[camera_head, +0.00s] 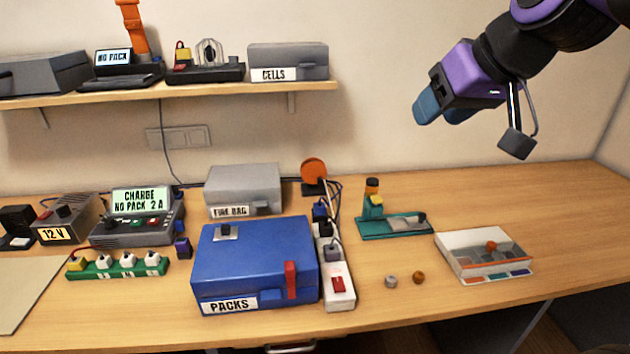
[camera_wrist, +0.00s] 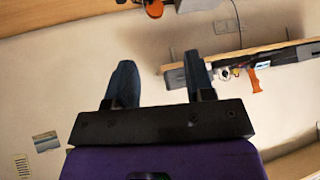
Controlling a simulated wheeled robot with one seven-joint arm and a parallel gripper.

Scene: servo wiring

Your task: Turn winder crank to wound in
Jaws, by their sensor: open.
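An orange disc on a dark stand (camera_head: 313,170), probably the winder, is at the back of the table behind the power strip. Its crank is too small to tell, so its turn position cannot be read. An orange round part (camera_wrist: 154,8), probably the same disc, shows at the top edge of the wrist view. My gripper (camera_head: 441,113) is high above the table, right of the disc and well apart from it. In the wrist view its two blue fingers (camera_wrist: 160,75) are spread with nothing between them.
A blue PACKS case (camera_head: 250,260), a grey FIRE BAG box (camera_head: 243,185) and a power strip (camera_head: 338,275) with cables crowd the disc. A green fixture (camera_head: 395,226) and a parts tray (camera_head: 490,278) stand to the right. The table's back right is clear. A wall shelf (camera_head: 200,93) is left.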

